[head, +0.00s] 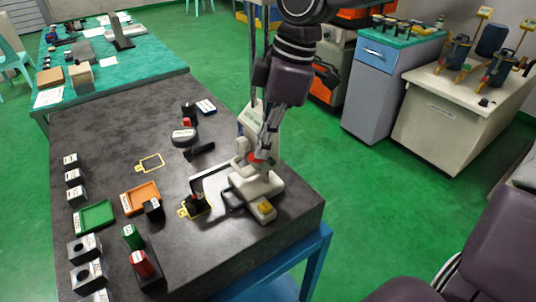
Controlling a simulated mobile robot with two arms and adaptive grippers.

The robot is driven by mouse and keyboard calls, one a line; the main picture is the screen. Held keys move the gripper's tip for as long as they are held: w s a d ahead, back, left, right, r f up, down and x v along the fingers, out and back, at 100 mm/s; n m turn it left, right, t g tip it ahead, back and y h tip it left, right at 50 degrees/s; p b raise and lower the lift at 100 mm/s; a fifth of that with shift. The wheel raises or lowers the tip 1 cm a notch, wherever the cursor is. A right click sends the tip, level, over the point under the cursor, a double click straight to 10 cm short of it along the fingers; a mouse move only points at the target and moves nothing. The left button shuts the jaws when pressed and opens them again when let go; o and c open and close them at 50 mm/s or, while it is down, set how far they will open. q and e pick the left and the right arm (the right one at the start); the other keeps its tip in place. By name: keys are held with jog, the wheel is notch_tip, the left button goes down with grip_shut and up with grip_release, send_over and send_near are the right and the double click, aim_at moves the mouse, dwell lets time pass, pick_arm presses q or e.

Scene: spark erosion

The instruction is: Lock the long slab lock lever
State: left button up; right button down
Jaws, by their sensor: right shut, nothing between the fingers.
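My right gripper (263,148) points down over the right part of the dark table. It is shut and empty, with its tips beside the upper part of a cream-white device (262,187). The device stands near the table's right edge. A small red part (256,158) shows at the fingertips, and I cannot tell whether they touch it. A yellow part (266,207) sits on the device's front end. I cannot make out which part is the long slab lock lever; the gripper hides some of the device. My left gripper is not in view.
The dark table (110,135) carries a green tray (95,216), an orange tray (139,197), several labelled blocks on the left and a red-topped block (142,264) in front. A dark stand (184,137) is behind the device. Free tabletop lies at the back left.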

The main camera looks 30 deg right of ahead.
dwell(0.3)
jog(key=r+p, duration=0.1)
jog(key=r, duration=0.1)
jog(key=a+r+p, duration=0.1)
jog(key=r, duration=0.2)
jog(key=shift+s, duration=0.1)
dwell(0.9)
dwell(0.5)
